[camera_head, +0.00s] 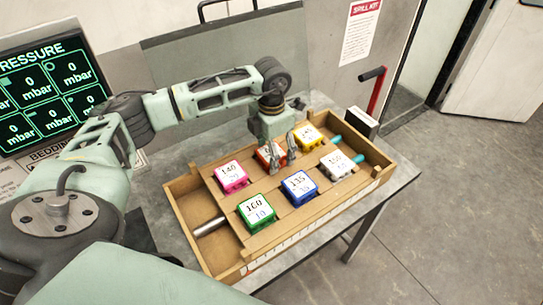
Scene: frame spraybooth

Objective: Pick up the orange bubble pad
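An orange-red pad (264,158) sits in the back row of the wooden tray, partly hidden by my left gripper. My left gripper (282,153) points down at this pad, with its two fingers apart. One finger is in front of the pad's face and the other is by its right side. I see no grip on it, and cannot tell whether the fingers touch it. A yellow-orange pad (307,137) marked 145 sits just to the right in the same row. My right gripper is not in view.
The wooden tray (181,187) also holds a pink pad (231,176), a green pad (257,212), a blue pad (299,187) and a white pad (338,163). It stands on a grey table. A pressure screen (48,88) is at left.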

